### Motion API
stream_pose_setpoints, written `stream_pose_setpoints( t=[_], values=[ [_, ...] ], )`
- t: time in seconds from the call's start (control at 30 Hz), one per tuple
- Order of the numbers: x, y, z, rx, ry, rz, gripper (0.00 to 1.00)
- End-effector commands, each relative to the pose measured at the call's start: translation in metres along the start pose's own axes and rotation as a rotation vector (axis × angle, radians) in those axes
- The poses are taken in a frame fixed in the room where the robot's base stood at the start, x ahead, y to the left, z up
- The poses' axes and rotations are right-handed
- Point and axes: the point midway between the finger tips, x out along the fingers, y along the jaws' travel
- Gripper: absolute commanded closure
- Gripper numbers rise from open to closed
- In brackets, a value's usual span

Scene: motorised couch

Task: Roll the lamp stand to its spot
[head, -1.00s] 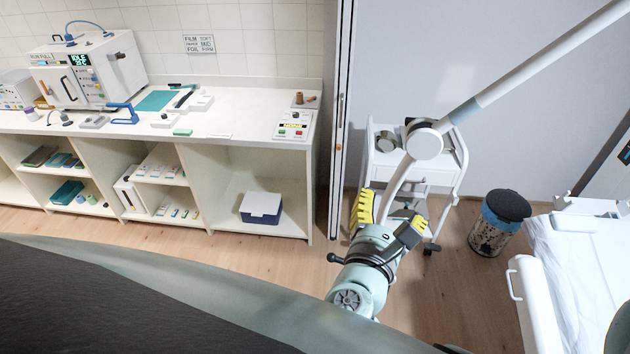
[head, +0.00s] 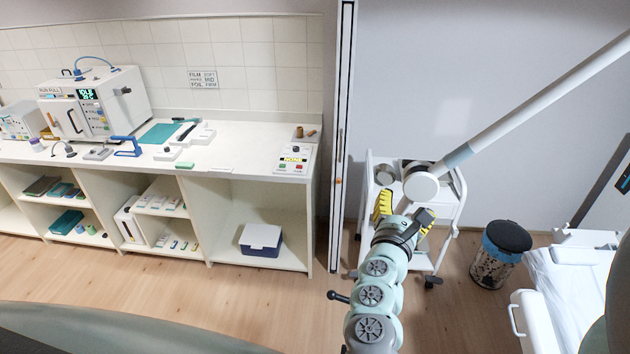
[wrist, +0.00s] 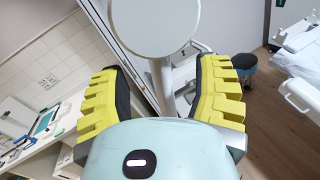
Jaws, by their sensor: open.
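A white jointed arm (head: 530,110) with a pale blue band runs down from the upper right to a round white joint (head: 421,181). It looks like part of the lamp stand; its base and lamp head cannot be made out. In the wrist view the round joint (wrist: 153,24) is large at the top, and a pale post (wrist: 162,88) drops from it between my fingers. My gripper (head: 404,210) is open, its yellow pads just below the joint in the head view. In the wrist view my gripper (wrist: 165,75) has a pad on each side of the post, with gaps.
A white cart (head: 447,208) on castors stands behind my gripper. A dark-lidded bin (head: 492,262) and a white-covered couch (head: 570,290) are to the right. A counter with shelves (head: 240,180) and a tall panel edge (head: 342,140) are left. Wood floor is clear before the counter.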

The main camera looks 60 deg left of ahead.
Motion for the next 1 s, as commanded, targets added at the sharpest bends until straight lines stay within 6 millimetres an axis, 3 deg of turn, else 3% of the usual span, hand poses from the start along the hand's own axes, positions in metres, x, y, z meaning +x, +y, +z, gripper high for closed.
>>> stream_pose_setpoints(
  t=[0.4, 0.83, 0.87, 1.0],
  values=[
    [0.026, 0.003, 0.001, -0.001, 0.003, 0.006, 0.36],
    [0.03, 0.001, -0.001, 0.0, 0.002, 0.002, 0.36],
    [0.03, 0.001, -0.001, 0.0, 0.002, 0.002, 0.32],
    [0.03, 0.001, -0.001, 0.0, 0.002, 0.002, 0.46]
  ],
)
